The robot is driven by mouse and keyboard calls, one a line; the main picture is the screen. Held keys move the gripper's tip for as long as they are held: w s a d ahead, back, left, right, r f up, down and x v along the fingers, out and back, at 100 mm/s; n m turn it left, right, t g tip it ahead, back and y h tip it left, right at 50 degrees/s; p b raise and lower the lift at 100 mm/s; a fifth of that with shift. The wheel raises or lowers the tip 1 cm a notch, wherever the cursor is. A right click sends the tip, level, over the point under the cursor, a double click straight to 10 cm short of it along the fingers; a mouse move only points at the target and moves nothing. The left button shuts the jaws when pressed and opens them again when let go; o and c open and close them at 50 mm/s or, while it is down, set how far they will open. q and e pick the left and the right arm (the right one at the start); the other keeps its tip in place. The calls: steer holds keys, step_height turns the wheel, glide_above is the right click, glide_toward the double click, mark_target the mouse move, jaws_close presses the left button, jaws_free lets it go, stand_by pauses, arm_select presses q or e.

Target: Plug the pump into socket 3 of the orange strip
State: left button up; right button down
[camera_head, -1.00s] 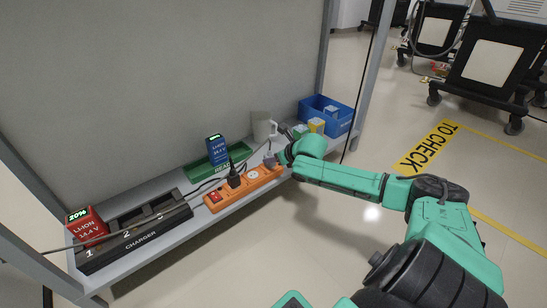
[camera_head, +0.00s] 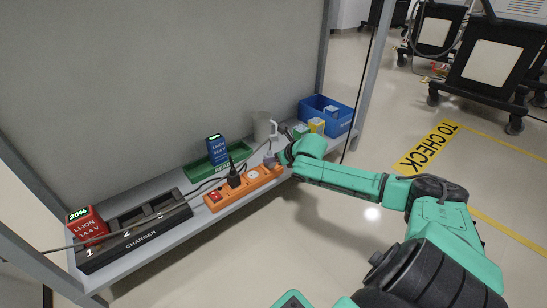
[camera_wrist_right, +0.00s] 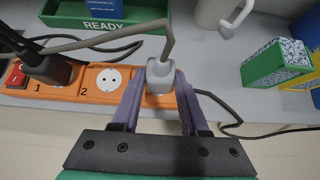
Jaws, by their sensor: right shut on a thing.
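The orange strip (camera_head: 246,189) lies along the shelf's front edge; it also shows in the right wrist view (camera_wrist_right: 62,92). A black plug (camera_wrist_right: 50,68) fills socket 1, and socket 2 (camera_wrist_right: 109,79) is empty. My right gripper (camera_wrist_right: 158,84) is shut on a grey plug (camera_wrist_right: 160,70) with a grey cord. The plug is over the strip's right end and hides socket 3. I cannot tell whether it is fully seated. In the head view the right gripper (camera_head: 275,159) is small at the strip's right end. The left gripper is not in view.
A grey mug (camera_head: 263,127), a blue bin (camera_head: 327,115) and small boxes (camera_wrist_right: 272,66) stand right of the strip. Behind it is a green READY tray (camera_head: 199,172) with a blue battery (camera_head: 216,149). A black charger (camera_head: 135,232) with a red battery (camera_head: 86,224) is at left.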

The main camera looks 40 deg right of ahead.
steer(key=shift+s+f, duration=0.15)
steer(key=shift+f, duration=0.2)
steer(key=shift+c, duration=1.7)
jaws_free()
steer(key=shift+f, duration=0.1)
